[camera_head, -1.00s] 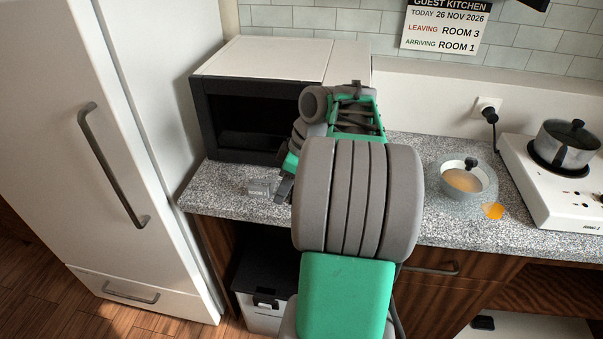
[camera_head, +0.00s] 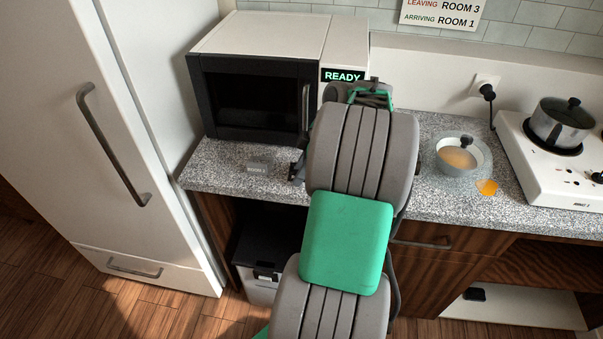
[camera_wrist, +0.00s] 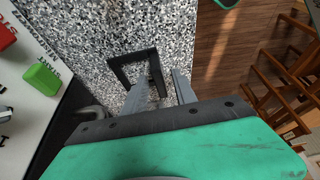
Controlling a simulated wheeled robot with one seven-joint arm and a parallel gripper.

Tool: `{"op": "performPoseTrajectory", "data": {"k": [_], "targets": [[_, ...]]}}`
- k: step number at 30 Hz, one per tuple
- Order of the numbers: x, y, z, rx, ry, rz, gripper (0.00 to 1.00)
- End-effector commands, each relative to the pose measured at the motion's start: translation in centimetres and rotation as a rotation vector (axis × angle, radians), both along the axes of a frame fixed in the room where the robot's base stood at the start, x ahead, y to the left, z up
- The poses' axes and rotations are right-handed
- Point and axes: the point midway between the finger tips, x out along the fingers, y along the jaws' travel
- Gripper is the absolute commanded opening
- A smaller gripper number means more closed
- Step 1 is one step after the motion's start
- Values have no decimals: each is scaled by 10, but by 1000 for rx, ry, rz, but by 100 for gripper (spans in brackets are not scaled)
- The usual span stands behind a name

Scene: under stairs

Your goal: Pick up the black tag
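My gripper (camera_wrist: 164,76) points down over the speckled counter in the wrist view, its two grey fingers apart with counter showing between them. In the head view my gripper (camera_head: 297,171) is mostly hidden behind my arm, low beside the microwave front. A black angular frame (camera_wrist: 132,55) shows at the left finger in the wrist view. I cannot tell whether it is the black tag, or whether the finger touches it. No black tag is clear in the head view, where my arm hides part of the counter.
The microwave (camera_head: 255,100) stands close behind my gripper, its display reading READY. The fridge (camera_head: 70,130) is at the left. A bowl (camera_head: 477,163), an orange spill (camera_head: 487,187) and a hob with a pot (camera_head: 562,122) are at the right. The counter's front edge is near.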

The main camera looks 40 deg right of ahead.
Motion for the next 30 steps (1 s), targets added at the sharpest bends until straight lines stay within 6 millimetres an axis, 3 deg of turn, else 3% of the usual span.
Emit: {"op": "performPoseTrajectory", "data": {"k": [12, 30], "targets": [[0, 0, 0, 0, 0, 0, 0], [0, 0, 3, -1, -1, 0, 0]]}}
